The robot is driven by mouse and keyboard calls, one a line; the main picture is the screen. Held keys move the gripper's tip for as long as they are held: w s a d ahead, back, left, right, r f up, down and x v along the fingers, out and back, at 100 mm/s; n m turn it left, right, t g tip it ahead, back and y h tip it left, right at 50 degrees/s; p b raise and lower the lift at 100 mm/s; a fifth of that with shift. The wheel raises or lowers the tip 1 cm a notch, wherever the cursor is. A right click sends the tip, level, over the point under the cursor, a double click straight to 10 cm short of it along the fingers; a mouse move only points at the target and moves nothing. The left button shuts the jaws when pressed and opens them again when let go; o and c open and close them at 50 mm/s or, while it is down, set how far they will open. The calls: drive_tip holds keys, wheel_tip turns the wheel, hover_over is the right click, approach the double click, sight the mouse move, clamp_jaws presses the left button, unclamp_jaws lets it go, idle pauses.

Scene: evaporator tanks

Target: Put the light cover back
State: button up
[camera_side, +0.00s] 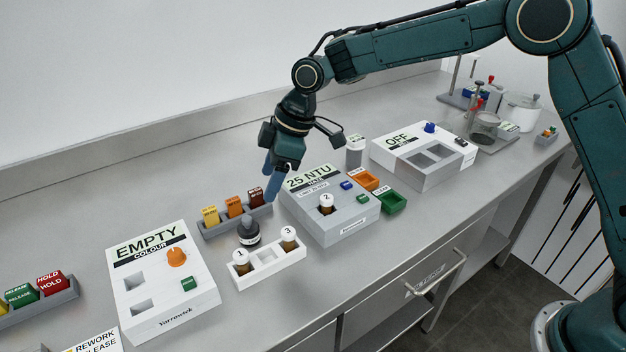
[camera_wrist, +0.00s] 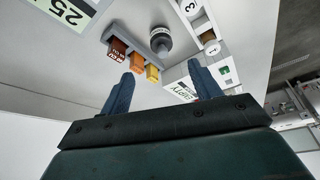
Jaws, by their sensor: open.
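The light cover appears to be the dark grey round cap with a knob (camera_side: 248,231), upright on the bench between the coloured tag holder and the white vial rack. It also shows in the wrist view (camera_wrist: 160,41). The haze meter (camera_side: 338,230) reads 25 NTU, and the white-capped vial 2 (camera_side: 326,204) sits uncovered in its well. My gripper (camera_side: 272,184) is open and empty, above the bench behind the cover and left of the meter. In the wrist view its two blue fingers (camera_wrist: 163,82) are spread apart, with the cover beyond them.
A white rack (camera_side: 267,257) holds vials 1 (camera_side: 241,263) and 3 (camera_side: 288,239); its middle slot is empty. A holder (camera_side: 236,223) with yellow, orange and dark red tags stands behind the cover. The colour meter (camera_side: 195,300) reads EMPTY. Orange and green trays (camera_side: 392,203) sit right of the haze meter.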

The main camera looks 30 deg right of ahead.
drive_tip(key=s+d+r+m+t+h, duration=0.2)
drive_tip(key=s+d+r+m, duration=0.4)
drive_tip(key=s+d+r, duration=0.85)
drive_tip(key=s+d+f+m+h, duration=0.1)
drive_tip(key=s+d+m, duration=0.2)
drive_tip(key=s, duration=0.7)
drive_tip(key=s+d+f+m+t+h, duration=0.1)
drive_tip(key=s+d+m, duration=0.3)
drive_tip(key=s+d, duration=0.3)
drive_tip(key=s, duration=0.3)
drive_tip(key=shift+s+f+t, duration=0.25)
drive_tip(key=shift+f+t, duration=0.05)
drive_tip(key=shift+f, duration=0.05)
